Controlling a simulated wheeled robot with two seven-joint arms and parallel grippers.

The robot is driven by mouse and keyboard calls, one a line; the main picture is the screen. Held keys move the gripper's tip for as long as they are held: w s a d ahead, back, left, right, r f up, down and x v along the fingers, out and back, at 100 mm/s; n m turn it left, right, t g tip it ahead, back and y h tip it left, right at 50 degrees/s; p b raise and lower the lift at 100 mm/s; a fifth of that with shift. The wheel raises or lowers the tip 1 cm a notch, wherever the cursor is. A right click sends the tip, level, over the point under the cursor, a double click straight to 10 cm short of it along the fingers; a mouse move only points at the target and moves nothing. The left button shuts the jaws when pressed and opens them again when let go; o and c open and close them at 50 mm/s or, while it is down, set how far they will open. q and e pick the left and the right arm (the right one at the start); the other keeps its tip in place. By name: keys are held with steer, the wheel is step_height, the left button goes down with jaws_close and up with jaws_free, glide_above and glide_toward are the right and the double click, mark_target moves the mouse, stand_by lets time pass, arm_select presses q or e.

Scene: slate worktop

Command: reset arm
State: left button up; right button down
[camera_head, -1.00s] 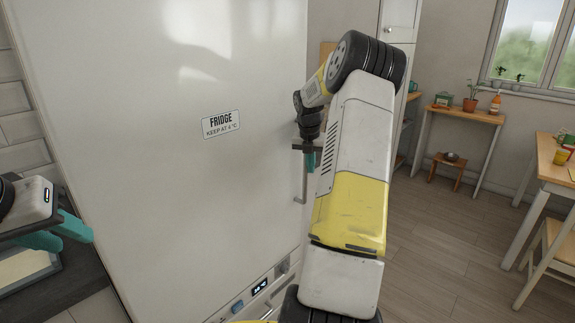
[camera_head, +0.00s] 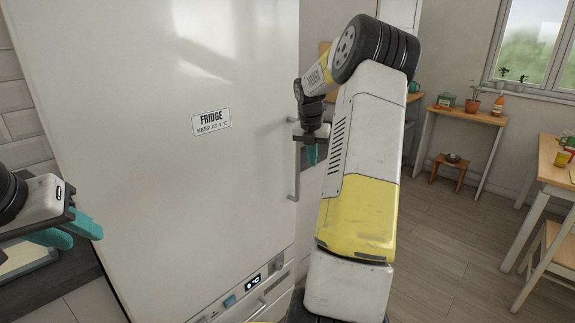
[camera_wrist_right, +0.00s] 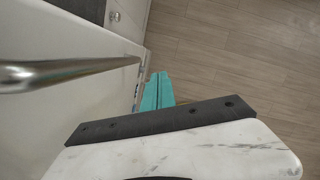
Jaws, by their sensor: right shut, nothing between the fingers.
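My right gripper (camera_head: 311,154) hangs pointing down beside the fridge's vertical handle (camera_head: 295,165), just to its right. Its teal fingers are together and empty; they also show in the right wrist view (camera_wrist_right: 158,92), apart from the metal handle bar (camera_wrist_right: 65,73). My right arm's upper links block part of the room behind. My left gripper (camera_head: 84,239) is at the left edge, over the dark worktop. Its two teal fingers are apart with nothing seen between them. The white fridge (camera_head: 150,130) looks closed.
A side table (camera_head: 465,115) with a plant, a low stool (camera_head: 450,170) and a wooden table (camera_head: 553,165) stand to the right. The floor (camera_head: 450,250) between is clear.

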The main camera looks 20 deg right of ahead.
steer(key=s+d+v, duration=0.1)
steer(key=v, duration=0.5)
steer(key=s+a+r+m+t, duration=0.1)
steer(key=s+a+r+m, duration=0.4)
steer(key=a, duration=0.4)
steer(key=s+a+r+m+t, duration=0.1)
steer(key=s+a+r+m, duration=0.3)
steer(key=s+a+m, duration=0.4)
steer(key=s+a+f+m+t+y, duration=0.2)
steer(key=s+a+f+m+y, duration=0.1)
steer(key=s+a+m, duration=0.9)
steer(key=s+m+y, duration=0.1)
steer(key=s, duration=0.2)
steer(key=shift+m, duration=0.4)
steer(key=shift+a, duration=0.1)
